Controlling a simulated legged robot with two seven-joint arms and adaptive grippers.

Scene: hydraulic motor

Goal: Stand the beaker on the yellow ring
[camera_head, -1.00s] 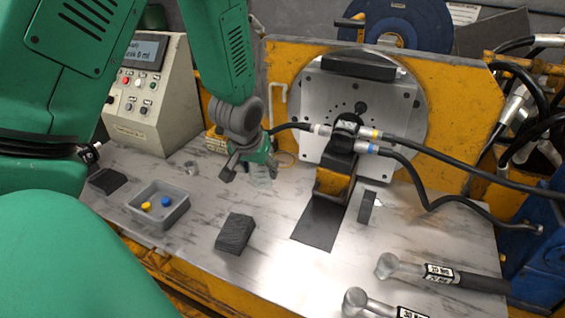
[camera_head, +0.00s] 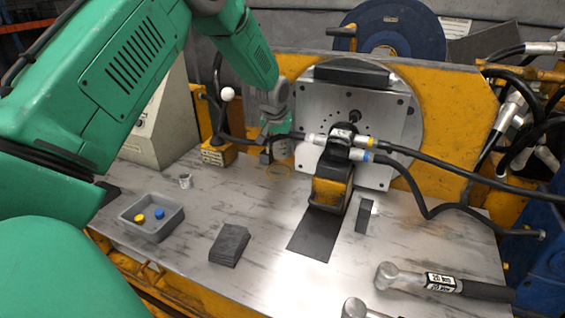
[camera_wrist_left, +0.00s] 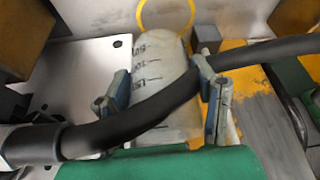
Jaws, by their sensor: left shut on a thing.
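My left gripper (camera_head: 276,142) is shut on a clear beaker (camera_head: 281,153), near the left edge of the motor's face plate. In the left wrist view, the beaker (camera_wrist_left: 160,75) with dark graduation marks lies between the fingers (camera_wrist_left: 165,88). The yellow ring (camera_head: 277,171) lies flat on the metal bench, just below the beaker in the head view. It also shows in the wrist view (camera_wrist_left: 141,18), beyond the beaker's far end. The beaker appears held above the ring; the exact gap is hard to tell. My right gripper is not in view.
A black hose (camera_wrist_left: 160,105) crosses in front of the beaker and fingers in the wrist view. The hydraulic motor (camera_head: 334,185) stands to the right. A joystick box (camera_head: 216,154) and small metal cup (camera_head: 185,181) are left. A grey tray (camera_head: 140,232) sits nearer.

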